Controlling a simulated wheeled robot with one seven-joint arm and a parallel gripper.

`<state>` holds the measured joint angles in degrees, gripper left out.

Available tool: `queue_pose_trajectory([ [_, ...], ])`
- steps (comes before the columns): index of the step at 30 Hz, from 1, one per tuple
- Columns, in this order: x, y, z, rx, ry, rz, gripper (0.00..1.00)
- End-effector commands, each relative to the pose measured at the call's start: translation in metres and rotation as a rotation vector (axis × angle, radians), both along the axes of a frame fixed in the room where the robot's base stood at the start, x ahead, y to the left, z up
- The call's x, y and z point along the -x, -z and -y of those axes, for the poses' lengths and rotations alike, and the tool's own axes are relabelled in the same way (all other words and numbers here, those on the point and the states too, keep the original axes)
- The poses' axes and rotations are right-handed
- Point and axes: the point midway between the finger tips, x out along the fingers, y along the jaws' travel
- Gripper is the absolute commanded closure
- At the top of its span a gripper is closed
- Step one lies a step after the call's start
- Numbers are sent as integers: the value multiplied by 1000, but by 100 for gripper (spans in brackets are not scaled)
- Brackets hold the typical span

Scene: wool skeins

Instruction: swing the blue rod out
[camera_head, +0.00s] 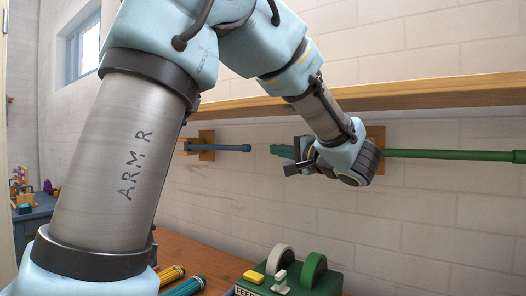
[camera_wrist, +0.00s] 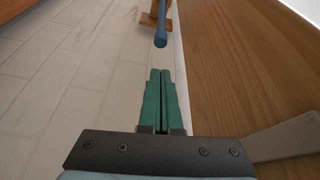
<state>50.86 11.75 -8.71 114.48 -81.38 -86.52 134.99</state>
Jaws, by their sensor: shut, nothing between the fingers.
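The blue rod (camera_head: 232,147) sticks out sideways from a wooden block (camera_head: 206,145) on the wall, below the shelf, and appears to lie close along the wall. Its rounded blue tip also shows at the top of the wrist view (camera_wrist: 160,40). My gripper (camera_head: 273,150) is to the right of the rod's tip at about the same height, with a small gap between them. In the wrist view its green fingers (camera_wrist: 161,73) are together and empty, pointing toward the rod's end without touching it.
A long wooden shelf (camera_head: 420,93) runs just above my gripper. A green rod (camera_head: 450,154) on another wall block (camera_head: 377,136) extends right, behind my wrist. Below are a green box with wheels (camera_head: 329,281), yellow and teal skeins (camera_head: 186,287) and a blue side table (camera_head: 34,213).

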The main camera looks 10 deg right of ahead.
Motion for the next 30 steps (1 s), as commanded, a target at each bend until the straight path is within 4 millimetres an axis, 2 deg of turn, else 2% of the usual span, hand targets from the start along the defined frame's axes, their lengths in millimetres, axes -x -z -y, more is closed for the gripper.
queue_pose_trajectory([
  [8,-7,1,-3,1,-2,-2,100],
  [21,-73,-2,-32,-1,-4,-3,100],
  [30,-93,-3,-40,1,-2,-2,100],
])
